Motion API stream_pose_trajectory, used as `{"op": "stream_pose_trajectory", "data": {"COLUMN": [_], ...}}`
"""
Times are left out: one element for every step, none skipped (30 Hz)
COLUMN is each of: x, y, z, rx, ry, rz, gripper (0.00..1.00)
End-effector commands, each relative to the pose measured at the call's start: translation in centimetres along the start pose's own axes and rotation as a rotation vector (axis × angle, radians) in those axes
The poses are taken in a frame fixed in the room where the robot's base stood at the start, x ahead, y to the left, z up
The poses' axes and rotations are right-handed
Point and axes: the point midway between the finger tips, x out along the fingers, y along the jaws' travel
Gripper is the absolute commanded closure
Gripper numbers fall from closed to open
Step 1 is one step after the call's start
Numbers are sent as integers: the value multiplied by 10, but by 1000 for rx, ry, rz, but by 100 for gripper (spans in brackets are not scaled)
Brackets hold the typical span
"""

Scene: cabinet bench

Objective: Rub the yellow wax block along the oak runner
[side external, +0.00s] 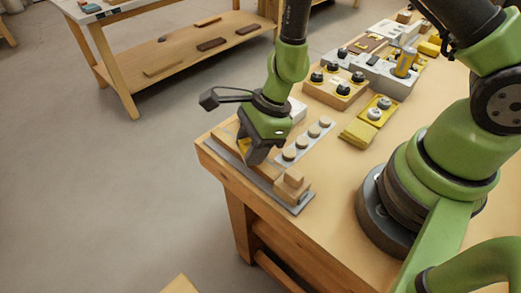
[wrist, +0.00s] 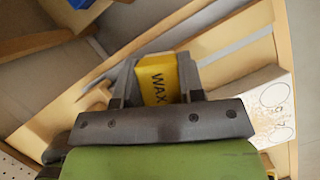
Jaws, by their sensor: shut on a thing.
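My gripper (side external: 258,153) is shut on the yellow wax block (wrist: 158,80), which has "WAX" printed on it in dark letters. In the side view only a small yellow part of the block (side external: 243,146) shows beside the fingers. The oak runner (side external: 266,171) is a pale wooden strip lying along a grey metal base near the bench's front edge. It also runs diagonally in the wrist view (wrist: 232,35), partly hidden by my gripper. The block is low over the runner; I cannot tell whether it touches.
A wooden stop block (side external: 291,185) stands at the runner's near end. A light strip with several round knobs (side external: 308,141) lies right of the runner. A yellow block (side external: 357,134) and a knob box (side external: 337,88) are farther right. Floor is open beyond the left edge.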

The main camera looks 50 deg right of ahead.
Motion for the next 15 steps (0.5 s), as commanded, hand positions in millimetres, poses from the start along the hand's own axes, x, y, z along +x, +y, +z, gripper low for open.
{"op": "stream_pose_trajectory", "data": {"x": [1,1,1,1,1,2,2,2,3,4,4,5,6,6,7], "y": [-4,-5,-6,-7,-8,-9,-10,-11,-14,-16,-19,-23,-26,-28,-32], "z": [1,1,2,2,2,2,3,4,5,6,6,8,8,9,11], "rx": [0,-2,0,-1,-1,1,0,0,-1,-2,-1,0,-1,-2,-2], "ry": [0,0,1,1,1,1,0,0,-1,-2,-2,-2,-1,-1,-2], "rz": [-2,-2,-3,-3,-3,-3,-3,-3,-3,-3,-3,-4,-5,-5,-4], "gripper": [83,83,83,83,83,83,83,83,83,83,83,83,83,83,83]}}
